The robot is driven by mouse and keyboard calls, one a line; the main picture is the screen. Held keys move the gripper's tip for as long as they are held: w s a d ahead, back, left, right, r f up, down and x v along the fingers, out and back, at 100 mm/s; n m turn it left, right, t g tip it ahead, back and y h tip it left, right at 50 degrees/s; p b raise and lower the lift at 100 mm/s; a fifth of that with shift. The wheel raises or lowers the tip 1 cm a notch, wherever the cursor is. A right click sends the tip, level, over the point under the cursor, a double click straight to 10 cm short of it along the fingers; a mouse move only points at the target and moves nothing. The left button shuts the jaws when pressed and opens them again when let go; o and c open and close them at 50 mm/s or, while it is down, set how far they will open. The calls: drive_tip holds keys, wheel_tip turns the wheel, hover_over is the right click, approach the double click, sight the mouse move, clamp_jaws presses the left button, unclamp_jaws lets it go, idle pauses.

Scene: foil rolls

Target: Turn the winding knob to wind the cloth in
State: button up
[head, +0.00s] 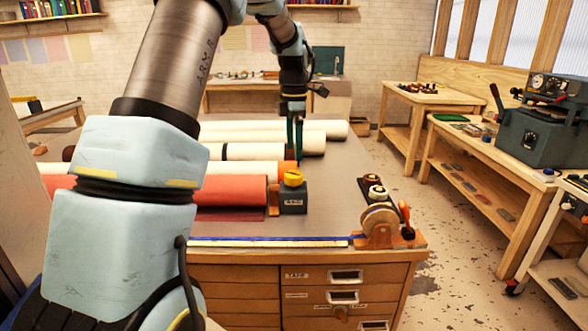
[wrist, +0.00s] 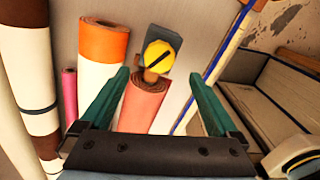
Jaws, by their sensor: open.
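The yellow winding knob (head: 292,178) sits on top of a dark grey block (head: 292,203) at the right end of the red cloth roll (head: 235,190). A flap of darker red cloth (head: 232,214) lies in front of the roll. My gripper (head: 296,156) is above the knob with its teal fingers pointing down. In the wrist view the knob (wrist: 158,56) shows a dark slot line and lies just beyond the fingertips (wrist: 160,78), between them in the picture. The fingers are apart and empty; they do not appear to touch the knob.
Several other rolls, such as a cream one (head: 262,151), lie behind on the grey tabletop (head: 335,185). A tape dispenser (head: 382,225) with an orange base stands at the front right corner. A blue strip (head: 270,239) runs along the front edge. My arm hides the left side.

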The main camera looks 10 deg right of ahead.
sight(294, 173)
wheel_tip(294, 173, down, 8)
drive_tip(key=p, duration=0.2)
drive_tip(key=shift+p, duration=0.3)
drive_tip(key=c, duration=1.4)
drive_tip(key=shift+m, duration=0.3)
